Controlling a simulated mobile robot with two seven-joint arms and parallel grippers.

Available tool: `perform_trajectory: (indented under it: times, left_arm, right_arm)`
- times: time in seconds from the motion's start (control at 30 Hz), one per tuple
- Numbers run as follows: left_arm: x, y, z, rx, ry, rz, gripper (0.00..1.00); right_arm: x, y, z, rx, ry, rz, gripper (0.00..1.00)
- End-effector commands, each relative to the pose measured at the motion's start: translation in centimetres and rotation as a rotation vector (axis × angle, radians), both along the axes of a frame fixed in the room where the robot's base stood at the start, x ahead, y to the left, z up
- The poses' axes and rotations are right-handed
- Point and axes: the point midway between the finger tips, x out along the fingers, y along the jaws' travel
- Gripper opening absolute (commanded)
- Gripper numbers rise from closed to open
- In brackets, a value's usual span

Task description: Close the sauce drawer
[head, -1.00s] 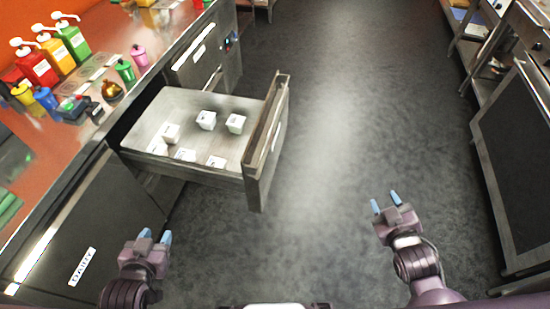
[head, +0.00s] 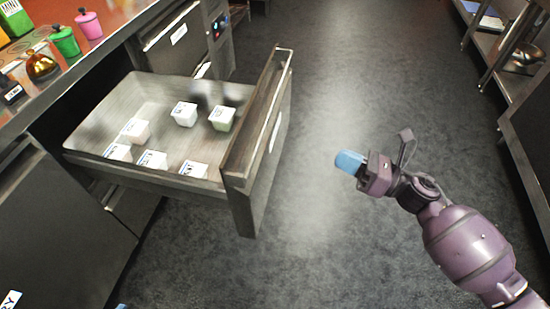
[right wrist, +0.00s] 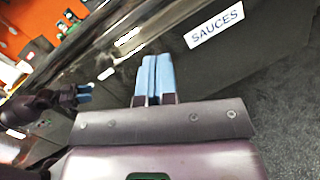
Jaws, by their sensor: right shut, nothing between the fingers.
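The sauce drawer (head: 262,145) is pulled far out of the counter on the left in the head view. White tubs (head: 184,113) stand inside it. In the right wrist view its dark front carries a SAUCES label (right wrist: 215,27). My right gripper (head: 349,161) is shut and empty, to the right of the drawer front and apart from it in the head view. Its two blue fingers (right wrist: 155,76) lie together in the right wrist view. Only a blue tip of my left gripper (head: 122,306) shows at the bottom edge. The left gripper shows small in the right wrist view (right wrist: 84,93).
A counter (head: 105,45) with a pink pot (head: 89,25) and a green pot (head: 65,41) runs along the left. Another closed drawer (head: 180,40) is beyond the open one. A steel shelf unit (head: 515,60) stands at the right. The floor between is clear.

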Motion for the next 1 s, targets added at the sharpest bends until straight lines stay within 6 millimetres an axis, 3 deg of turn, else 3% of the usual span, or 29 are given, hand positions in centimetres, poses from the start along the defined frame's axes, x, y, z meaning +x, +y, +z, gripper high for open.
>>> perform_trajectory:
  times: [0.03,0.2,0.57,1.0]
  left_arm:
    - [-0.9,-0.1,-2.3,0.003,0.046,-0.006,0.43]
    - [-1.2,-0.3,-3.8,0.011,0.072,-0.02,0.43]
    - [-1.0,-0.4,-3.8,0.015,0.068,-0.027,0.43]
    - [-1.0,-0.4,-4.0,0.01,0.057,-0.026,0.43]
  right_arm:
    - [0.2,0.4,-3.6,-0.058,-0.032,0.041,0.0]
    - [1.2,1.1,-6.3,-0.202,-0.21,0.151,0.0]
    - [2.2,2.9,-6.4,-0.258,-0.304,0.198,0.0]
    - [4.1,10.2,-6.5,-0.255,-0.3,0.197,0.0]
